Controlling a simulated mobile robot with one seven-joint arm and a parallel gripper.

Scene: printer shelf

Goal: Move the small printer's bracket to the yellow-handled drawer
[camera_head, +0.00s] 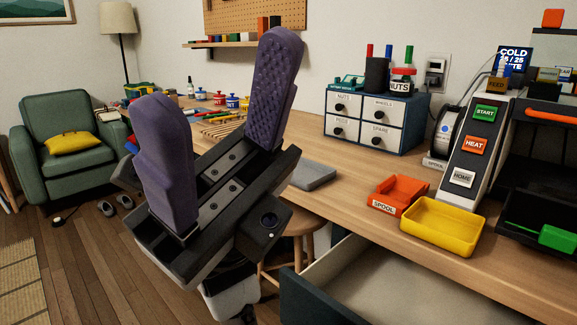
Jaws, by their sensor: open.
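My gripper (221,80) is in the left middle of the view, its two purple padded fingers wide apart and nothing between them. It is in front of the workbench, left of the printer (474,150) with START, HEAT and HOME buttons. A green piece (557,238) is low at the printer's right side, partly cut off by the frame; I cannot tell whether it is the bracket. An open drawer (395,285) with a pale inside and a dark side wall is below the bench front. Its handle is not visible, so I cannot tell the colour.
An orange SPOOL tray (398,194) and an empty yellow tray (442,226) stand near the bench's front edge. A grey pad (314,176) lies near my gripper. A labelled small-drawer cabinet (376,120) is at the back. A stool (300,232) is below the bench.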

